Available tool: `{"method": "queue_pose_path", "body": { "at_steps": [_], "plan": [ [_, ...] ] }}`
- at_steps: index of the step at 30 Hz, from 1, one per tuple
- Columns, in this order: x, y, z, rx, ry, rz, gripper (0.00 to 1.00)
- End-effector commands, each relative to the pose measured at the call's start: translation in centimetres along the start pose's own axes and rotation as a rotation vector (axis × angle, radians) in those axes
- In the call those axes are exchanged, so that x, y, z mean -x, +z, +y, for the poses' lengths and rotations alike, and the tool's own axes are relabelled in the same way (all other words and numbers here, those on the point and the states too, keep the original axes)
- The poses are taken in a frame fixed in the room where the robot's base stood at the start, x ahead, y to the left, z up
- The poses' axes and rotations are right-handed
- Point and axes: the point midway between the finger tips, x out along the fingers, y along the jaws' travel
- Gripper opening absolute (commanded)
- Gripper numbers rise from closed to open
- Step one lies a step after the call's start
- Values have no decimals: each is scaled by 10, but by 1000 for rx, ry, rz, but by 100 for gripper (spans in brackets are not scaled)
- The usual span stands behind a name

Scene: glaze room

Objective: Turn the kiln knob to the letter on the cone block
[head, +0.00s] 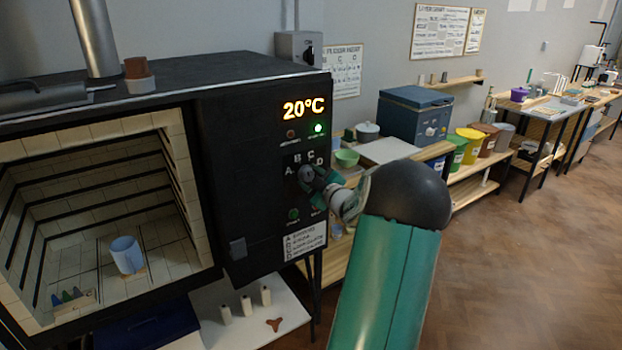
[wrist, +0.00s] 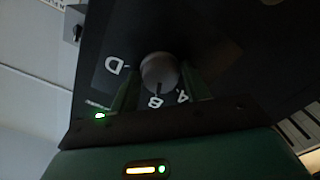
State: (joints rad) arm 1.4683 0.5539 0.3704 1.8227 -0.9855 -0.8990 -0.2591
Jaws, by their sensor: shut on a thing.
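The kiln knob (head: 305,173) is on the black control panel at the kiln's right, among the letters A, B, C and D. In the wrist view the round grey knob (wrist: 159,70) has a dark mark that points at or very near B. My gripper (head: 319,182) is shut on the knob; its two green fingers (wrist: 161,74) lie on either side of it. In the wrist view A, B and D show, and C is hidden. The cone block (head: 70,300) with small coloured cones sits at the front left of the kiln chamber. I cannot read a letter on it.
The kiln chamber (head: 95,200) is open and holds a blue cup (head: 127,255). The display (head: 303,108) reads 20°C, with a green light lit below it. A white shelf (head: 240,325) is below. Benches with tubs (head: 467,145) line the right wall; the floor is clear.

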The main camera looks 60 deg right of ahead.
Motion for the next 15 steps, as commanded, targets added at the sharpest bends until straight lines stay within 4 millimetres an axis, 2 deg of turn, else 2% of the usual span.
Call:
{"method": "queue_pose_path", "body": {
  "at_steps": [8,15],
  "plan": [
    [0,-1,0,-134,-1,1,24],
    [0,0,-1,-330,-1,0,24]
  ]
}}
